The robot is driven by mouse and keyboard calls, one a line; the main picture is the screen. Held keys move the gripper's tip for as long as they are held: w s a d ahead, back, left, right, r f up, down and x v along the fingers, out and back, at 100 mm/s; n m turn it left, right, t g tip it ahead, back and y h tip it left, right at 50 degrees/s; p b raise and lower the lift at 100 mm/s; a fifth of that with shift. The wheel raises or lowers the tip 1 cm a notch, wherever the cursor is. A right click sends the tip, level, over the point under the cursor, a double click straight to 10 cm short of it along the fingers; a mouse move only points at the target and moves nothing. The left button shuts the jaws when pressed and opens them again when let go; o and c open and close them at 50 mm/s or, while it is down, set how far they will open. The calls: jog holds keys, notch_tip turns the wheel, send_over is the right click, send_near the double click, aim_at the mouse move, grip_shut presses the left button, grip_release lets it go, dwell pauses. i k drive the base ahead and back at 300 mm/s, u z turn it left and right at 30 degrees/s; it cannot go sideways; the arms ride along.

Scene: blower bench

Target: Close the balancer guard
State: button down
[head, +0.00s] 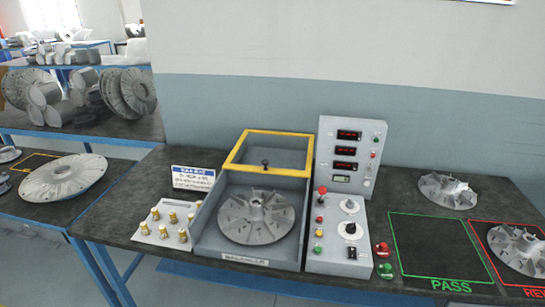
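The balancer (205,244) is a grey open-topped box on the dark bench. Its guard (238,150) is a yellow-framed panel with a clear window, standing raised at the back of the box. A dark knob (265,163) sits at the guard's lower front edge. A grey finned impeller (256,217) lies inside the box, uncovered from above. My gripper is not in view.
A control panel (338,233) with knobs and buttons and an upright display unit (351,155) stand right of the balancer. A weight block (167,226) and sign (193,178) are left. Impellers (447,191) (517,247) lie right, around the empty green PASS square (433,246).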

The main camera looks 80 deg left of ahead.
aim_at(227, 165)
jog(key=u, duration=0.05)
jog(key=i, duration=1.65)
jog(key=u, duration=0.25)
jog(key=k, duration=0.15)
jog(key=u, duration=3.25)
